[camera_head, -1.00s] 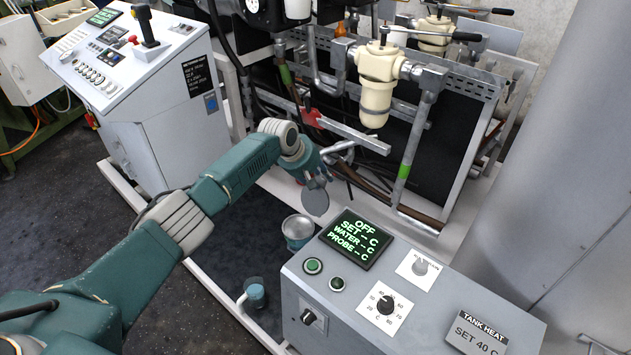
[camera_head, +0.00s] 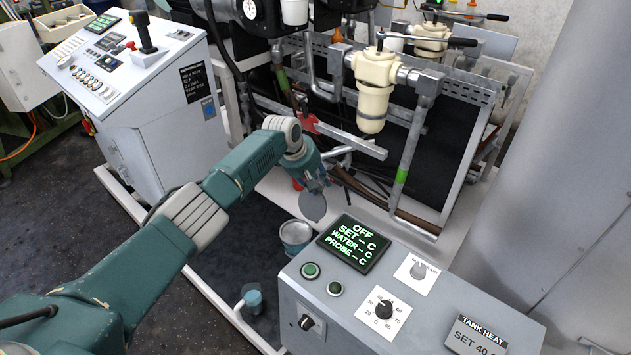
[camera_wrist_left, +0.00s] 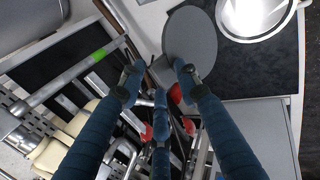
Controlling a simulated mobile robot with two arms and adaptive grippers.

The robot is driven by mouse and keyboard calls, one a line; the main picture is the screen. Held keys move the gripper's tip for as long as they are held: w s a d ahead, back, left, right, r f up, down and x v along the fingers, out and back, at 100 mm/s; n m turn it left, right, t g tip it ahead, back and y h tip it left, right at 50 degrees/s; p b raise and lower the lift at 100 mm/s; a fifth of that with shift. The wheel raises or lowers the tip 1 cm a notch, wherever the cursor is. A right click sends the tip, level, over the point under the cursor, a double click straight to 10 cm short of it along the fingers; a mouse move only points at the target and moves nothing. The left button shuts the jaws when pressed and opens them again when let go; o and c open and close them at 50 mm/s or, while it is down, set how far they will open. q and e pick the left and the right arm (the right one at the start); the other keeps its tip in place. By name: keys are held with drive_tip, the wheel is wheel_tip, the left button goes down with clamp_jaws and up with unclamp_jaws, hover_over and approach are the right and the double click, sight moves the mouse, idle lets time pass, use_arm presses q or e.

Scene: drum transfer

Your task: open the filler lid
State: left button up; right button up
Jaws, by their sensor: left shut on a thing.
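The filler lid is a flat grey disc (camera_head: 313,208), tilted steeply above and right of a round metal filler neck (camera_head: 296,235). The neck's mouth is uncovered. In the left wrist view the lid (camera_wrist_left: 190,48) lies just beyond my fingers, and the bright round mouth (camera_wrist_left: 258,14) is to its right. My left gripper (camera_head: 316,184) is at the lid's upper edge and shut on it; its fingers also show in the left wrist view (camera_wrist_left: 158,75). The exact grip contact is hard to make out. My right gripper is not in view.
A tank heat panel (camera_head: 408,290) stands close to the right of the neck. Pipes and a cream filter housing (camera_head: 374,90) are behind. A control console (camera_head: 150,90) stands at the back left.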

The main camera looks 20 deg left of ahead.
use_arm(q)
drive_tip(key=shift+d, duration=0.3)
drive_tip(key=shift+r, duration=0.15)
drive_tip(key=shift+a+r, duration=0.1)
drive_tip(key=shift+r, duration=0.35)
drive_tip(key=v, duration=1.1)
drive_tip(key=shift+s+a+f, duration=0.15)
drive_tip(key=shift+s+a, duration=0.1)
drive_tip(key=shift+a, duration=0.1)
drive_tip(key=shift+a+f, duration=0.1)
